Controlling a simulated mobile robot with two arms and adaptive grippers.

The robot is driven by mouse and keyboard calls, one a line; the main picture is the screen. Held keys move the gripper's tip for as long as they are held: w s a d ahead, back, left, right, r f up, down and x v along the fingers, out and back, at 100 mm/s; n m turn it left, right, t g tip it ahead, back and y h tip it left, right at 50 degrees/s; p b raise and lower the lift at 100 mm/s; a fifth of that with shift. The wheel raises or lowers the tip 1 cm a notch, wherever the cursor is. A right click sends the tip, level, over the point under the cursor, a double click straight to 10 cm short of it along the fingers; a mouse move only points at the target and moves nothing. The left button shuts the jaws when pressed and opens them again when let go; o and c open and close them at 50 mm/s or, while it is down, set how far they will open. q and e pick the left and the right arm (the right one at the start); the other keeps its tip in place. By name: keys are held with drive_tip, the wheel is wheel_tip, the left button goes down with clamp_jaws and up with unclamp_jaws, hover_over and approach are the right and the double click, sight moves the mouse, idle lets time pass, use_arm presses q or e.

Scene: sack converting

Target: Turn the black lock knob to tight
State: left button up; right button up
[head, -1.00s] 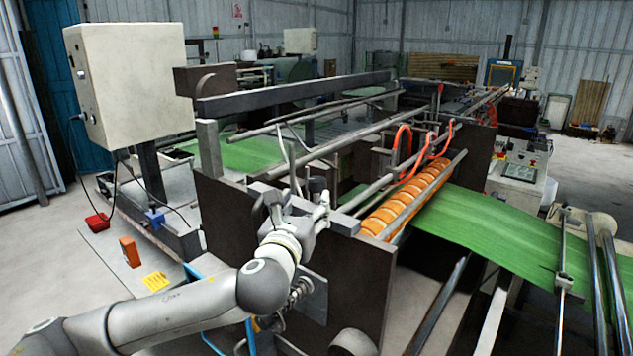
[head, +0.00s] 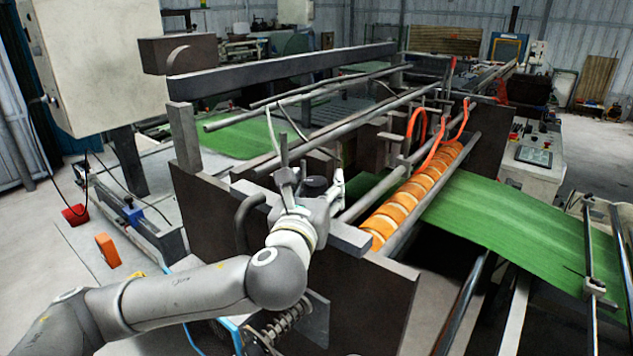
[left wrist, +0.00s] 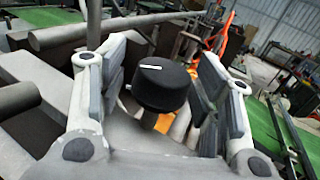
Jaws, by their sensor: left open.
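The black lock knob shows in the left wrist view (left wrist: 162,84) as a round dark cap with a white line on its top. It stands on a short stem, between the two fingers of my left gripper (left wrist: 160,68). The fingers are spread, with a visible gap on each side of the knob. In the head view my left gripper (head: 311,174) is over the near end of the machine frame, fingers pointing up and away. My right gripper is in neither view.
Grey bars (head: 335,82) cross the machine behind the gripper. Orange rollers (head: 400,208) and a green sheet (head: 515,225) lie to the right. A dark side plate (head: 370,300) stands below the gripper. A pale control box (head: 100,65) stands at the left.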

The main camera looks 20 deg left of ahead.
use_arm(q)
drive_tip(key=shift+s+r, duration=0.1)
drive_tip(key=shift+s, duration=0.2)
drive_tip(key=shift+c, duration=1)
drive_tip(key=c, duration=0.8)
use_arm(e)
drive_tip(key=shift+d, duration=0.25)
